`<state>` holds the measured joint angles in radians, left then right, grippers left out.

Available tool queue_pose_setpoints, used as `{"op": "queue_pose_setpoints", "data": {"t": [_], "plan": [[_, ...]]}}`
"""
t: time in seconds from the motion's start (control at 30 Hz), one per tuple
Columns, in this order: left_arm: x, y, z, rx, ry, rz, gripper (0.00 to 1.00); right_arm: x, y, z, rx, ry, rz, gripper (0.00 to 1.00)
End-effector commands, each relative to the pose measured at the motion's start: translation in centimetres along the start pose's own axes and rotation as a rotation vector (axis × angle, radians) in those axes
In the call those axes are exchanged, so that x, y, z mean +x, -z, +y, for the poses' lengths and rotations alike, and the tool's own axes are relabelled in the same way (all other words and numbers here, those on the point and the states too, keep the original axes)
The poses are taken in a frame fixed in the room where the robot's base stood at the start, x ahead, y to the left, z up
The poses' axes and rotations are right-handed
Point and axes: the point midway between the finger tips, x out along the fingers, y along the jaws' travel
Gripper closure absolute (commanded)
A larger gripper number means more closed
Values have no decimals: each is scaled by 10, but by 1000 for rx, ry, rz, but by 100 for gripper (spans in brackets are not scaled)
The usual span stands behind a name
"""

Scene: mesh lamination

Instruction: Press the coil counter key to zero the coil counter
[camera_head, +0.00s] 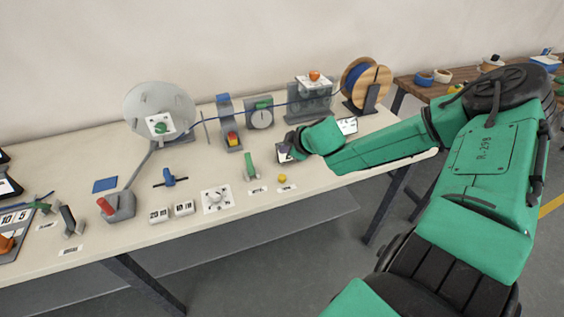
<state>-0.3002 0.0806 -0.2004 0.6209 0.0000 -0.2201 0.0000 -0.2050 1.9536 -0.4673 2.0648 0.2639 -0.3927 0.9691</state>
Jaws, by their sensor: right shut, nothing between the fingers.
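My right arm reaches in from the right, and its gripper (285,151) is shut and empty over the right-middle part of the bench. It is just above or at a small dark device (283,158) that it partly hides; I cannot tell whether they touch. A small light panel (347,125) shows just right of the wrist. I cannot tell which part is the coil counter key. My left gripper is not in view.
A brown table (412,88) stands at the back right.

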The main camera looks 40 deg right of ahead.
Motion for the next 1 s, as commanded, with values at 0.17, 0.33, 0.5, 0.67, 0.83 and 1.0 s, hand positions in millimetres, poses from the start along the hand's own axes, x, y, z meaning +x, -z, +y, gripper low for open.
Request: {"op": "queue_pose_setpoints", "data": {"t": [0.17, 0.33, 0.5, 0.67, 0.83, 1.0], "plan": [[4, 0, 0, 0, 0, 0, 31, 3, -2, -2, -1, 0, 0, 100], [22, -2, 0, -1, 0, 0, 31, 15, -11, -11, -2, -1, 0, 100], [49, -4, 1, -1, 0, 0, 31, 32, -23, -23, -2, -1, -1, 100], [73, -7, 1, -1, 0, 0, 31, 46, -34, -34, -4, -2, -1, 100], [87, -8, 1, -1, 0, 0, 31, 59, -43, -44, 0, 0, 0, 100], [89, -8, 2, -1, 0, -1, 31, 62, -45, -45, -2, -1, -1, 100]]}}
